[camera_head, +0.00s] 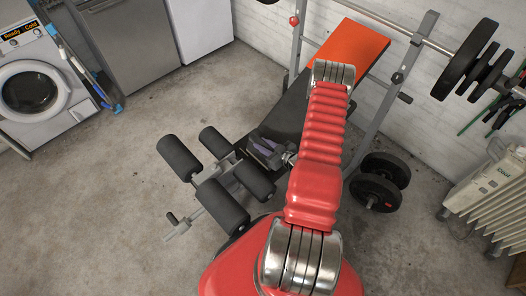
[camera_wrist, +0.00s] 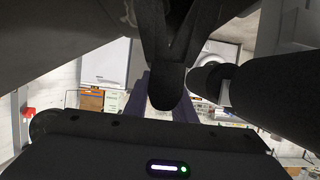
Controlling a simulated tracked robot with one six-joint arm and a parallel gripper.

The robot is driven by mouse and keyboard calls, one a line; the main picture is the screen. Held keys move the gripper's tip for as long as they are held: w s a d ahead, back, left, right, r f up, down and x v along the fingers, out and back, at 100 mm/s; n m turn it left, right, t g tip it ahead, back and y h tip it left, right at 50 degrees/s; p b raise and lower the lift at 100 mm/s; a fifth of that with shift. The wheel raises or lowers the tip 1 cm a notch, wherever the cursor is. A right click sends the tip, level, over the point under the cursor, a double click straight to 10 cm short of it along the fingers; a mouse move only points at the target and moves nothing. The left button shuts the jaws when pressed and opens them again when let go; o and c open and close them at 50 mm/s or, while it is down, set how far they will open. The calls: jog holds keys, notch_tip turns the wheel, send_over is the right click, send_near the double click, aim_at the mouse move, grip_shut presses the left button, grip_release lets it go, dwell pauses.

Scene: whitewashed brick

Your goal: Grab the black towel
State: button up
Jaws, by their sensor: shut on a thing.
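The black towel (camera_head: 296,112) seems to be the dark surface on the lower part of the weight bench, though I cannot clearly tell it from the dark bench pad. My gripper (camera_head: 262,152) is at the lower end of the bench, beside the foam leg rollers. In the wrist view, my gripper's dark purplish fingers (camera_wrist: 162,100) close on a dark hanging piece (camera_wrist: 168,88), which appears to be part of the towel. The dark material spreads across the top of that view. The exact grip is partly hidden.
The bench has an orange backrest (camera_head: 350,46) and black foam rollers (camera_head: 180,158). A barbell with black plates (camera_head: 466,58) and floor weights (camera_head: 378,182) are at the right. A white radiator (camera_head: 490,195) and a washing machine (camera_head: 34,92) stand at the sides. The concrete floor at left is clear.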

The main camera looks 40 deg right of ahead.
grip_shut()
jog(key=shift+r, duration=5.05)
